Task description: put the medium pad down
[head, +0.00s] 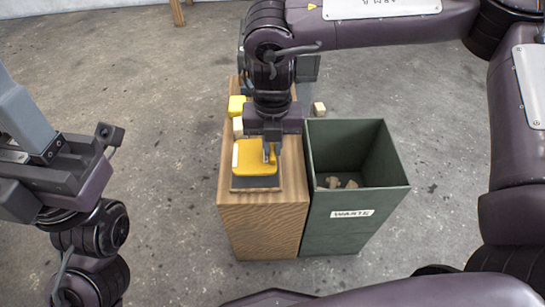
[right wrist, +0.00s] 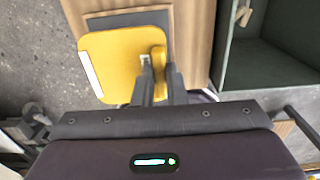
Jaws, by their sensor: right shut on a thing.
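The medium pad is taken to be the yellow pad (head: 254,157), with a white strip along its left edge. My right gripper (head: 269,152) is shut on it near its right side; the pad (right wrist: 112,66) also shows in the right wrist view. A dark grey mat (head: 257,183) on the wooden stand's top lies partly hidden below the pad. Whether the pad touches the mat or stand cannot be told. My left arm's end (head: 82,178) is at the left, away from the stand; its jaw state is unclear.
The wooden stand (head: 262,222) holds a smaller yellow block (head: 236,106) and a pale block (head: 238,127) behind the pad. A green waste bin (head: 343,222) stands against its right side, with several scraps inside. A small wooden block (head: 319,108) shows behind the bin. Concrete floor surrounds them.

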